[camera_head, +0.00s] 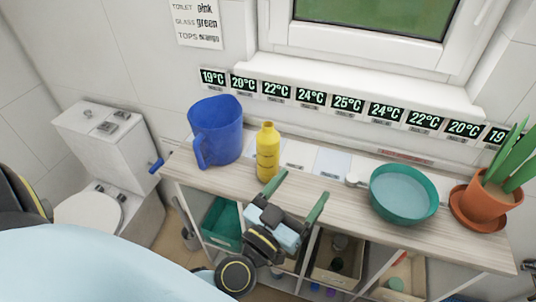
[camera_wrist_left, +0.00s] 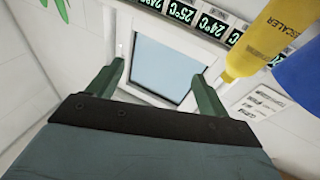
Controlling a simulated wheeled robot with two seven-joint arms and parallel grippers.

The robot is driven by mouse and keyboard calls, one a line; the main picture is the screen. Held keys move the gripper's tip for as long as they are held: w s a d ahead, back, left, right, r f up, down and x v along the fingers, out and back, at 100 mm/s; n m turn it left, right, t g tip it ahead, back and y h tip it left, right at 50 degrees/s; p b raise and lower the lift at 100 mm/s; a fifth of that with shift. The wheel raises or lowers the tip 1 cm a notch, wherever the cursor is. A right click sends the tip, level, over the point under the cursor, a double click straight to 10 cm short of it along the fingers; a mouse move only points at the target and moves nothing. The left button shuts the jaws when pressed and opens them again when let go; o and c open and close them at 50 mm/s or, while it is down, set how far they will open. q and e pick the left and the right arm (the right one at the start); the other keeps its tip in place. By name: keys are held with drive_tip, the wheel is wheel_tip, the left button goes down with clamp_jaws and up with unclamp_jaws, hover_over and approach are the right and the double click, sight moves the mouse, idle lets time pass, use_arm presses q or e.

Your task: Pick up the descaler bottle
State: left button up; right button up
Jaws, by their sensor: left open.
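The yellow descaler bottle (camera_head: 267,155) stands upright on the wooden cart top, just right of a blue jug. In the left wrist view the bottle (camera_wrist_left: 272,38) is at the upper right, with part of its label readable as "SCALER". My left gripper (camera_head: 298,196) is at the cart's front edge, to the right of and nearer than the bottle. Its green fingers are apart and nothing is between them; in the left wrist view the open gripper (camera_wrist_left: 160,70) has the bottle outside its right finger. My right gripper does not show.
The blue jug (camera_head: 216,132) stands close beside the bottle. A teal bowl (camera_head: 403,193) and a potted plant in a terracotta pot (camera_head: 490,204) stand on the right. Bins fill the shelf below. The cart top (camera_head: 335,195) between bottle and bowl is mostly clear.

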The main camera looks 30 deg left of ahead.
sight(266, 160)
use_arm(q)
drive_tip(key=s+a+f+n+g+y, duration=0.1)
drive_tip(key=a+f+n+g+y, duration=0.35)
drive_tip(key=a+y, duration=0.4)
drive_tip(key=shift+n+t, duration=0.25)
drive_tip(key=shift+t, duration=0.1)
drive_tip(key=x, duration=0.7)
drive_tip(key=shift+w+a+f+b, duration=0.1)
drive_tip(key=shift+w+f+b, duration=0.2)
drive_tip(key=shift+w+f, duration=0.05)
drive_tip(key=x, duration=0.2)
drive_tip(key=b+x, duration=0.1)
drive_tip(key=x, duration=0.2)
drive_tip(key=shift+a+f, duration=0.15)
drive_tip(key=shift+a, duration=0.2)
drive_tip(key=shift+s, duration=0.1)
drive_tip(key=c, duration=1.3)
